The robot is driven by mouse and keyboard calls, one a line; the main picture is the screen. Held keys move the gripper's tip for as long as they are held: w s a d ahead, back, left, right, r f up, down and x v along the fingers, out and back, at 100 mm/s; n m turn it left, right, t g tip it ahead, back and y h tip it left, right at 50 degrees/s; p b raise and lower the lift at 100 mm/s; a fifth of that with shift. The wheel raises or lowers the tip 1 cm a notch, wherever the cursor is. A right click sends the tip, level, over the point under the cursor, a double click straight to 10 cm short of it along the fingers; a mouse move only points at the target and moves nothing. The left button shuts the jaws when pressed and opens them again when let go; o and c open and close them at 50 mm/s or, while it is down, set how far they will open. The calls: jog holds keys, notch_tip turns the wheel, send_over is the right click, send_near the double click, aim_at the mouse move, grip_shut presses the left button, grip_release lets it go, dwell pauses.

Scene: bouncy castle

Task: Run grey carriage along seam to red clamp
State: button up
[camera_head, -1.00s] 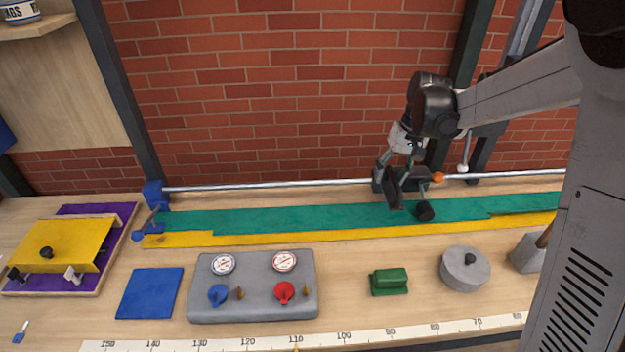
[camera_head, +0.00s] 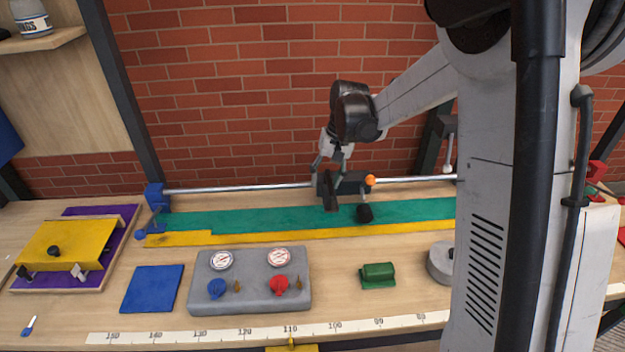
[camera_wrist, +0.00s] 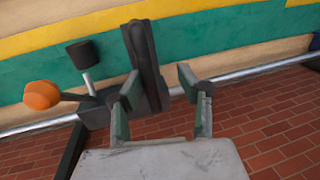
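The dark grey carriage (camera_head: 345,184) sits on the steel rail (camera_head: 240,187), with an orange knob (camera_head: 370,180) and a black roller (camera_head: 364,213) over the cloth. My gripper (camera_head: 327,178) is at its upright plate; in the wrist view the fingers (camera_wrist: 158,88) stand apart. One finger overlaps the plate (camera_wrist: 143,60) and a gap shows to the other; contact is unclear. The seam (camera_head: 270,234) runs where teal cloth (camera_head: 260,218) meets yellow cloth (camera_head: 260,239). A red fixture (camera_head: 597,172) at the far right, partly cut off by my column, may be the red clamp.
A blue clamp (camera_head: 155,197) holds the rail's left end. In front are a grey gauge panel (camera_head: 250,300), a green block (camera_head: 378,275), a blue square (camera_head: 152,288) and a grey round weight (camera_head: 438,262). The rail between carriage and blue clamp is clear.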

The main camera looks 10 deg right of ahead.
jog(key=shift+a, duration=0.15)
jog(key=a+r+p, duration=0.3)
jog(key=r+p, duration=0.5)
jog(key=r, duration=0.7)
jog(key=shift+w+r, duration=0.25)
jog(key=shift+r, duration=0.05)
dwell(1.3)
dwell(0.5)
jog(key=s+d+f, duration=0.1)
jog(key=d+f, duration=0.1)
jog(key=d, duration=0.5)
jog(key=a+f, duration=0.1)
jog(key=f, duration=0.3)
jog(key=a+f+p, duration=0.1)
jog(key=f, duration=0.4)
jog(key=a+f, duration=0.1)
jog(key=f, duration=0.3)
jog(key=shift+w+f, duration=0.2)
jog(key=shift+f, duration=0.15)
jog(key=shift+c, duration=0.2)
grip_shut()
